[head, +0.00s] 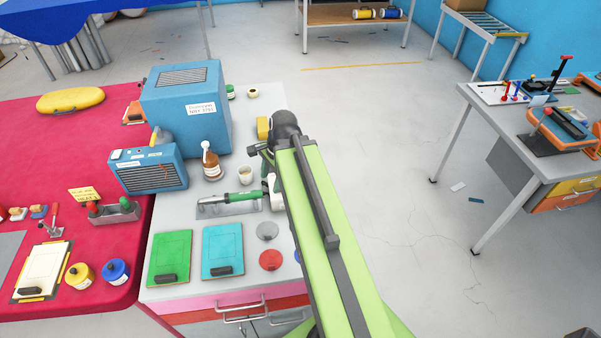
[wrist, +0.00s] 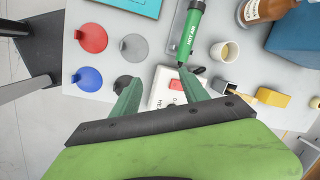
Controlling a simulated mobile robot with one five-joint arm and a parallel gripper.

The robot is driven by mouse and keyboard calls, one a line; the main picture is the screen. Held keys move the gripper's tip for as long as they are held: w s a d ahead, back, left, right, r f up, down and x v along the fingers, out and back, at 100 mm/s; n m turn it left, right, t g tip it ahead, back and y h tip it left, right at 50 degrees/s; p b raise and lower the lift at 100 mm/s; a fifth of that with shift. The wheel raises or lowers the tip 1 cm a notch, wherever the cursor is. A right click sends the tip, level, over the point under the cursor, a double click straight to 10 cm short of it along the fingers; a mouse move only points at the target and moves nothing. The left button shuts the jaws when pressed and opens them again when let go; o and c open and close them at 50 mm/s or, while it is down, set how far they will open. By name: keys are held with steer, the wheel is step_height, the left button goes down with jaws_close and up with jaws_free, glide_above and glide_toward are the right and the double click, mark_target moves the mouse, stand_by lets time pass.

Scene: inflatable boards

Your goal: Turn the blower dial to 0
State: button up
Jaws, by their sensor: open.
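A smaller blue vented box (head: 148,170) stands at the left of the grey bench in the head view, with small dark marks and a label on its top front. I cannot tell which box is the blower, and no dial shows clearly. A larger blue box (head: 187,100) with a top grille and a white label stands behind it. My gripper (wrist: 159,77) is open and empty in the wrist view, its green fingers apart over a white box (wrist: 166,88) with a red switch. In the head view my arm hides much of that area.
A green hot-air tool (wrist: 190,32) lies beside a white cup (wrist: 224,51) and a brown bottle (wrist: 262,12). Several coloured discs lie left of my fingers, including a red one (wrist: 91,38). A yellow block (wrist: 273,97) lies at right. Open floor lies right of the bench.

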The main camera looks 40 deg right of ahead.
steer(key=s+d+r+m+t+p, duration=0.1)
steer(key=s+d+r+m, duration=0.15)
steer(key=d+m, duration=0.5)
steer(key=s+d+r+m+t+p, duration=0.1)
steer(key=d+r+m+t+p, duration=0.15)
steer(key=d+m, duration=0.5)
steer(key=shift+g, duration=0.55)
steer(key=b+x, duration=1.7)
steer(key=shift+a+f, duration=0.15)
steer(key=shift+a, duration=0.05)
jaws_close()
steer(key=shift+s+d, duration=0.1)
steer(key=shift+n, duration=0.3)
